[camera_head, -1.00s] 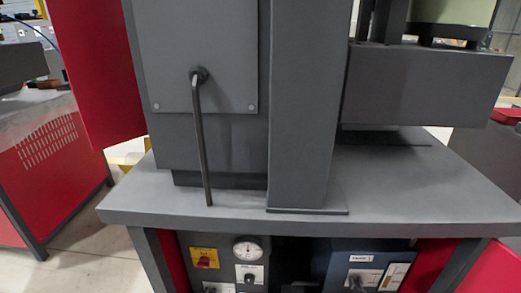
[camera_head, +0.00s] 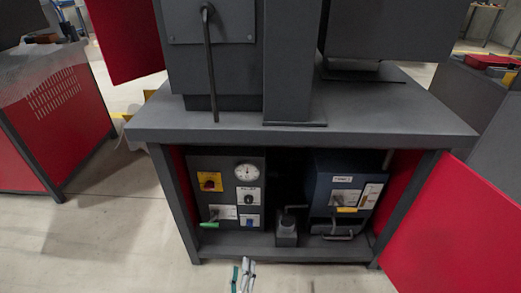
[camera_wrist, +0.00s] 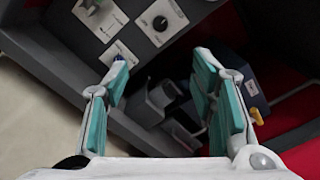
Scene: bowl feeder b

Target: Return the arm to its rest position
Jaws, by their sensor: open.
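My gripper (camera_wrist: 162,95) is open and empty in the wrist view, its two teal-padded fingers spread apart. Its tip also shows at the bottom edge of the head view (camera_head: 243,275), in front of the cabinet's lower opening. Behind the fingers in the wrist view are a grey control panel (camera_wrist: 138,22) and a small dark box (camera_wrist: 160,98). I see no contact between the fingers and anything. The rest of my arm is out of view.
The machine's grey tabletop (camera_head: 300,125) overhangs the open cabinet. A control panel (camera_head: 200,163) and a blue box (camera_head: 345,170) stand inside. A red door (camera_head: 460,235) swings out at the right. A red cabinet (camera_head: 50,130) stands at the left. The floor (camera_head: 110,235) at front left is clear.

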